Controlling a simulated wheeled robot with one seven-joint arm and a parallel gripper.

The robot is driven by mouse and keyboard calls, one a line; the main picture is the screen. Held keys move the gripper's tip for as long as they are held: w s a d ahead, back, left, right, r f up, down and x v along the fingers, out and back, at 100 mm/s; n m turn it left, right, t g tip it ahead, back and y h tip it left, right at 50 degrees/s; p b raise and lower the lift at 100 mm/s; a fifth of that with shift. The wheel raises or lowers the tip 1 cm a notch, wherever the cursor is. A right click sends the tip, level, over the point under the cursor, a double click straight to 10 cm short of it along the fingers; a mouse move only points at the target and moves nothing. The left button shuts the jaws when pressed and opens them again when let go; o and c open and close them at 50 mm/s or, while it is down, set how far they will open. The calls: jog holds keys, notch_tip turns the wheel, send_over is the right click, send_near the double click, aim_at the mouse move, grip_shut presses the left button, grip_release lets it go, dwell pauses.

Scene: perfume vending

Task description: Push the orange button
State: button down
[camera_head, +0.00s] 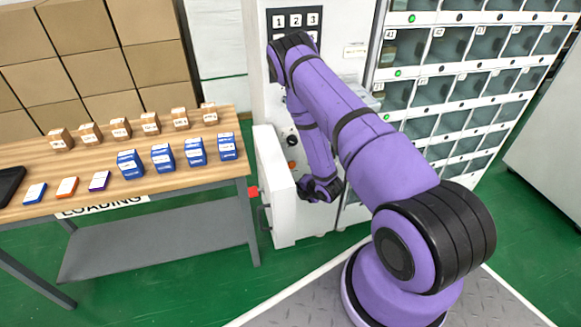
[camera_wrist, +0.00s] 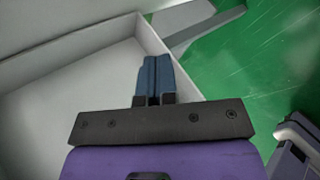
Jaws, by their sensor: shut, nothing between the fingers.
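A small orange button (camera_head: 291,165) shows on the white vending machine (camera_head: 262,80), below a round black knob (camera_head: 292,140). My gripper (camera_head: 318,192) is low in front of the machine, below and to the right of the button and apart from it. In the wrist view its two blue fingers (camera_wrist: 153,66) are together with nothing between them. Behind the fingers is a white, walled panel (camera_wrist: 75,85). The button does not show in the wrist view.
The white door-like panel (camera_head: 274,188) stands out from the machine, close left of my gripper. A wooden-topped table (camera_head: 100,195) with several small boxes is at left. Glass compartments (camera_head: 445,90) fill the right. Green floor lies below.

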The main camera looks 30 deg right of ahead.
jog(key=shift+w+d, duration=0.4)
jog(key=shift+w, duration=1)
jog(key=shift+w+d, duration=0.45)
jog(key=shift+w, duration=1)
jog(key=shift+w+d, duration=0.4)
jog(key=shift+w, duration=1)
jog(key=shift+w, duration=0.1)
jog(key=shift+w+d, duration=0.1)
jog(key=shift+w, duration=0.2)
jog(key=shift+w+d, duration=0.1)
jog(key=shift+w, duration=0.3)
jog(key=shift+s, duration=0.2)
jog(key=shift+s+a, duration=0.2)
jog(key=shift+s, duration=0.4)
jog(key=shift+s+a, duration=0.25)
jog(key=shift+s, duration=0.55)
jog(key=shift+s+a, duration=0.2)
jog(key=shift+s, duration=0.65)
jog(key=shift+s+a, duration=0.25)
jog(key=shift+s, duration=0.55)
